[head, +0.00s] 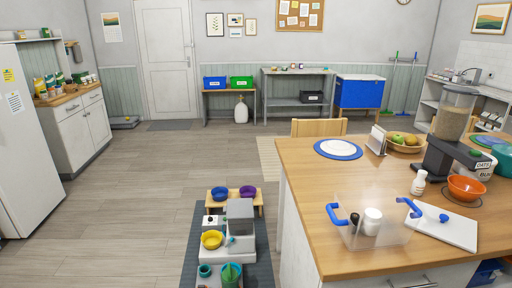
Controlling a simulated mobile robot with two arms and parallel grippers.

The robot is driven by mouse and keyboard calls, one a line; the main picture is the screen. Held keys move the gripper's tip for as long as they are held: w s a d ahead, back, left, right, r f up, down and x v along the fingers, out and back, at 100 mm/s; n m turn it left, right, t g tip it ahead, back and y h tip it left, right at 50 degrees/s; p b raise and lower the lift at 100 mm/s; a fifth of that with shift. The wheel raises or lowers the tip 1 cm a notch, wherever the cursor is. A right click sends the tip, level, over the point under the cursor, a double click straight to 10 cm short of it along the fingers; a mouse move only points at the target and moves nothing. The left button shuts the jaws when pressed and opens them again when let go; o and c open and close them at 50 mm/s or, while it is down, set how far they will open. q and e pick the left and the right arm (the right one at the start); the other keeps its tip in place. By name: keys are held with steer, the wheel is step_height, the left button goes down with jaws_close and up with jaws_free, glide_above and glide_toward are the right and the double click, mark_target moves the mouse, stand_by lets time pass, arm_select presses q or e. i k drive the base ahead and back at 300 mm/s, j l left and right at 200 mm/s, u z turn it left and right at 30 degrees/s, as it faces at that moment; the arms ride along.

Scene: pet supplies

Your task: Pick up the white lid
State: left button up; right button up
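The white lid (452,234) is a flat rectangular panel with a small blue knob on top. It lies flat on the wooden table (315,182) at the right, near the front edge. Beside it on the left stands a clear bin (388,238) with two blue handles. The right handle comes close to the lid's left corner; I cannot tell if they touch. Neither of my grippers is in view.
A white shaker bottle (418,183) and an orange bowl (466,188) stand just behind the lid. A dispenser (452,125) rises behind them. A white jar (372,221) shows at the clear bin. The table's left middle is clear.

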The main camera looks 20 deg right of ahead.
mark_target(459, 231)
steer(key=z, duration=1.05)
